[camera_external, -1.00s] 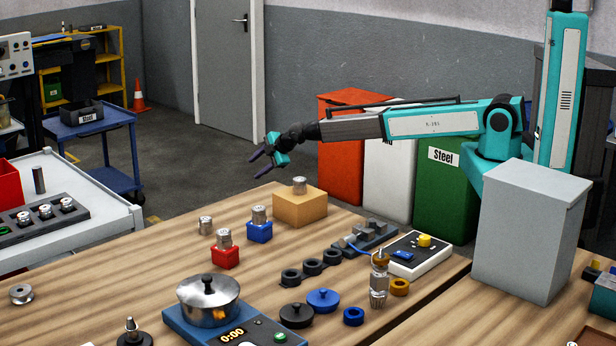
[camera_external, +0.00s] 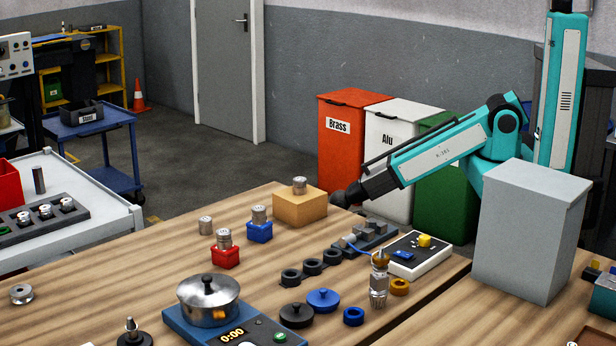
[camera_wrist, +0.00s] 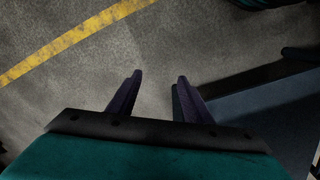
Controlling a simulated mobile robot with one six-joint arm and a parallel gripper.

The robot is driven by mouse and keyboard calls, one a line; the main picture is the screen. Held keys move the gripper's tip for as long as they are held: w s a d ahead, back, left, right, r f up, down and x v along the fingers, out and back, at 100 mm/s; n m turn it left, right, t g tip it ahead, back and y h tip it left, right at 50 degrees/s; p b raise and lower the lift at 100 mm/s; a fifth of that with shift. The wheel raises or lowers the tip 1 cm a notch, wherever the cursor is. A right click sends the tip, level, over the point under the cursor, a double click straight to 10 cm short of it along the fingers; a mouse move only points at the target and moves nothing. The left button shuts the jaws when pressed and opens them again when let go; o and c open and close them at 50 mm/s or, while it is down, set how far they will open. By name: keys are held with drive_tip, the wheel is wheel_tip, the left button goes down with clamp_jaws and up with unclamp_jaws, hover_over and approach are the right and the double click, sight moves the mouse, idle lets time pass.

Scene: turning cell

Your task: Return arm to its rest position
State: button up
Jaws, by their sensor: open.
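My gripper (camera_wrist: 156,95) shows in the wrist view with its two dark purple fingers apart and nothing between them. Beyond the fingers is grey floor with a yellow line (camera_wrist: 75,45). In the external view my teal arm reaches left and down from its shoulder, and its dark wrist end sits low behind the workbench's far edge. The fingers are hidden there.
Brass (camera_external: 338,160), Alu (camera_external: 385,205) and green (camera_external: 436,212) bins stand behind the arm. Open floor lies left of them.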

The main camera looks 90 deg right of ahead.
drive_tip(key=s+a+f+m+g, duration=0.1)
drive_tip(key=s+a+g, duration=0.2)
drive_tip(key=s, duration=0.9)
drive_tip(key=s+a+f+m+g, duration=0.1)
drive_tip(key=s+a+m+g, duration=0.1)
drive_tip(key=s+a, duration=0.5)
drive_tip(key=s+g, duration=0.1)
drive_tip(key=s, duration=0.5)
drive_tip(key=shift+s+a+y, duration=0.2)
drive_tip(key=shift+s+y, duration=0.05)
drive_tip(key=shift+y, duration=0.15)
